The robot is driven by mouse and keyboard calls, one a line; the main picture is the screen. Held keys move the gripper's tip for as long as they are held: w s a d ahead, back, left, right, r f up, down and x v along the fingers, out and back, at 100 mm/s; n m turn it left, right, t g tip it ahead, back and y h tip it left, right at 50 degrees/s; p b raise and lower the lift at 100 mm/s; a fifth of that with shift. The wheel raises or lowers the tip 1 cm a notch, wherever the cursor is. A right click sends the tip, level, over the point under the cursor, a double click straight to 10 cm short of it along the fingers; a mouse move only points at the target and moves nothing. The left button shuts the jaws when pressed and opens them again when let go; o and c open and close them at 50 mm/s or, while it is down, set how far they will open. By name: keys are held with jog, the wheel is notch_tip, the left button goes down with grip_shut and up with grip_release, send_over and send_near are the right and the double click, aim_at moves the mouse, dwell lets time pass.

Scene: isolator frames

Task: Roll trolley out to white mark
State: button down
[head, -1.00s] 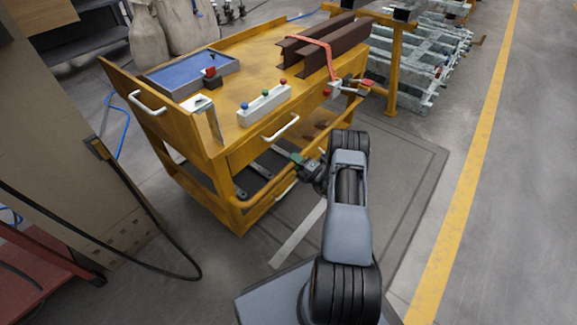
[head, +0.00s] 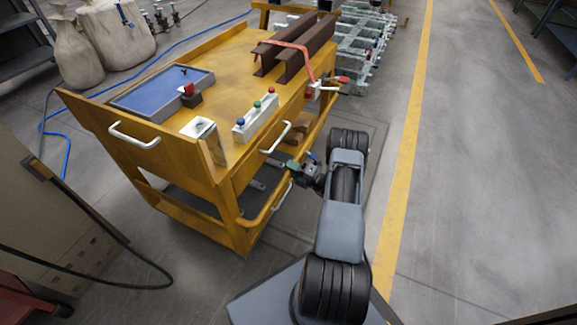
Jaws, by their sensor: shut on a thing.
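The yellow trolley (head: 187,126) fills the left half of the head view. White handles show on its end (head: 134,135) and long side (head: 276,138), and a lower one (head: 282,196) below. My gripper (head: 294,169) is at the trolley's long side, between the side handle and the lower one. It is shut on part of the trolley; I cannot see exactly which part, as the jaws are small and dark. No white mark shows on the floor now.
The trolley carries a blue-lined tray (head: 165,92), a button box (head: 256,115) and strapped brown beams (head: 293,52). A cardboard-coloured cabinet (head: 60,225) stands at left. Sacks (head: 110,35) and grey metal frames (head: 365,45) are behind. Floor right of the yellow line (head: 402,150) is clear.

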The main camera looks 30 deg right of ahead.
jog(key=shift+s+d+r, duration=0.3)
jog(key=shift+d+r, duration=0.05)
jog(key=c, duration=1.2)
grip_release()
jog(key=o, duration=0.3)
jog(key=shift+f, duration=0.1)
jog(key=shift+s, duration=0.1)
jog(key=p+v, duration=0.2)
jog(key=v, duration=1.1)
jog(key=shift+s+d, duration=0.2)
jog(key=shift+s, duration=0.1)
jog(key=shift+f, duration=0.15)
